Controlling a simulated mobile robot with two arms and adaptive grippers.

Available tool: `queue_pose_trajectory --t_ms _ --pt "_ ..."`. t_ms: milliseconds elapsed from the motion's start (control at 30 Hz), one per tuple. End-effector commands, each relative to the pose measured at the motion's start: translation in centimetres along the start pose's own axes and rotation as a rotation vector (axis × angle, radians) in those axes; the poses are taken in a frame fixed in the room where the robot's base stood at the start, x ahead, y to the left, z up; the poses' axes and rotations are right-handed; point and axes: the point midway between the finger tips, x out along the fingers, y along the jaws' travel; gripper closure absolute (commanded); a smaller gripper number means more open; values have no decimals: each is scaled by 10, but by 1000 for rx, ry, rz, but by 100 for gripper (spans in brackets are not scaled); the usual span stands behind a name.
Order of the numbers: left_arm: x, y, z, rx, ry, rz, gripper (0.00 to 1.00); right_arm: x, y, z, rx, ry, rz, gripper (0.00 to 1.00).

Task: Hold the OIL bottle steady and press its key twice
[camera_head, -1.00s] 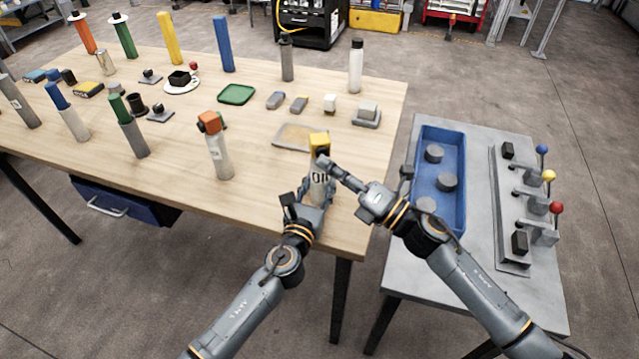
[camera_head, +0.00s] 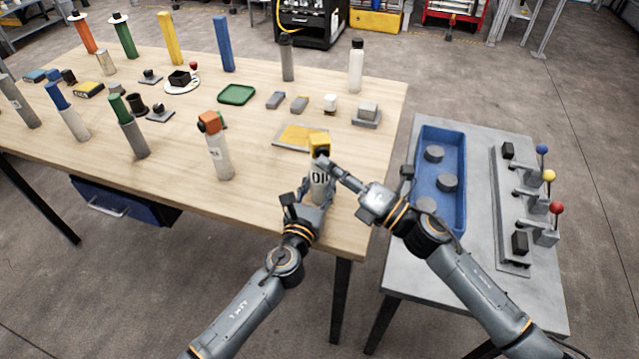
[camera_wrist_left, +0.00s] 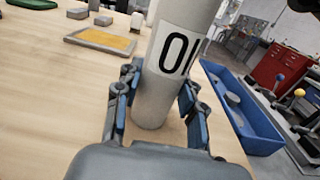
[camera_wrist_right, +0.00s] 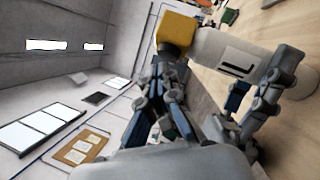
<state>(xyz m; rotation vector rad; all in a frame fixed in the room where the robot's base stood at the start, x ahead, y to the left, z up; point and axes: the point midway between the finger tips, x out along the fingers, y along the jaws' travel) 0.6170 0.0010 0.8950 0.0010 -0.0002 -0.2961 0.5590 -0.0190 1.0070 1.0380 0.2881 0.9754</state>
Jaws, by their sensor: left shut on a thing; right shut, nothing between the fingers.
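The OIL bottle (camera_head: 319,180) has a white body and a yellow head (camera_head: 319,144) and stands near the table's front right corner. My left gripper (camera_head: 316,194) is shut around its body; the left wrist view shows a finger on each side of the bottle (camera_wrist_left: 165,85) below the OI lettering. My right gripper (camera_head: 324,163) is shut and empty, its tips at the yellow head. In the right wrist view the tips (camera_wrist_right: 168,58) are close against the yellow head (camera_wrist_right: 177,28). The key is hidden there, and I cannot tell whether they touch it.
A flat pad (camera_head: 299,136) with a yellow face lies just behind the bottle. An orange-topped bottle (camera_head: 217,150) stands to the left. A side table on the right holds a blue tray (camera_head: 462,140) and a lever panel (camera_head: 515,255).

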Motion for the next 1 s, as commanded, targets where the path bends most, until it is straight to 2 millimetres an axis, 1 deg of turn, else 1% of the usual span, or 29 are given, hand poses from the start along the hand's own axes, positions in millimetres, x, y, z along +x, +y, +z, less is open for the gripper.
queue_pose_trajectory --t_ms 233,700,833,1000 --pt "0 0 0 -1 1 0 100 -2 2 -2 0 0 0 100" --pt "0 0 0 -1 1 0 100 -34 24 -25 0 0 -1 100" --pt "0 0 0 -1 1 0 100 -40 29 -29 0 -1 -1 100" --pt "0 0 0 -1 1 0 100 -42 31 -30 -1 -1 0 100"
